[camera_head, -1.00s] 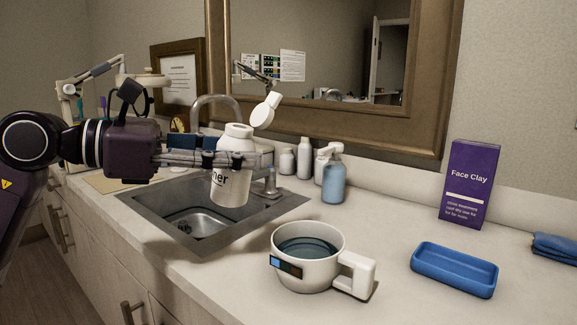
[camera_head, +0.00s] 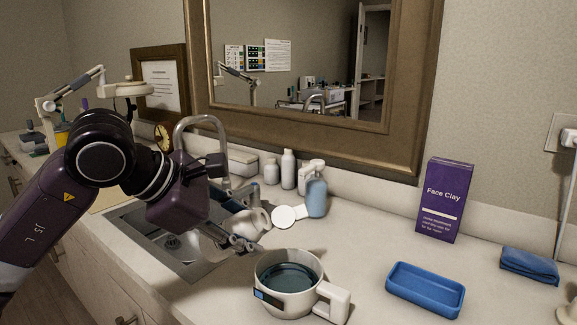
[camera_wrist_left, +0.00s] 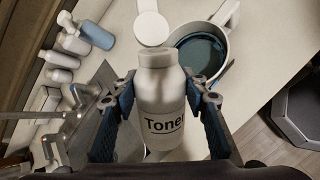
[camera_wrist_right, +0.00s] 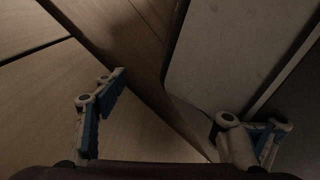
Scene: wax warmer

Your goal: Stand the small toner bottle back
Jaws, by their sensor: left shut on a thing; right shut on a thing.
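The small white toner bottle (camera_wrist_left: 160,110) is between the two fingers of my left gripper (camera_wrist_left: 158,85), with its "Toner" label facing the left wrist camera. My left gripper (camera_head: 238,243) is shut on it. In the head view the bottle (camera_head: 254,221) is tilted and partly hidden behind the gripper, between the sink and the white warmer pot. Whether its base touches the counter cannot be told. My right gripper (camera_wrist_right: 178,100) shows only in its wrist view, low near floor and a pale panel. Its fingers look apart; no held thing is recognizable.
The warmer pot (camera_head: 287,300) of dark liquid stands close in front of the bottle. A white disc (camera_head: 284,216) is behind it, beside a blue pump bottle (camera_head: 316,197) and white bottles (camera_head: 288,169). The sink (camera_head: 150,235) is left; a blue tray (camera_head: 425,288) and Face Clay box (camera_head: 445,200) are right.

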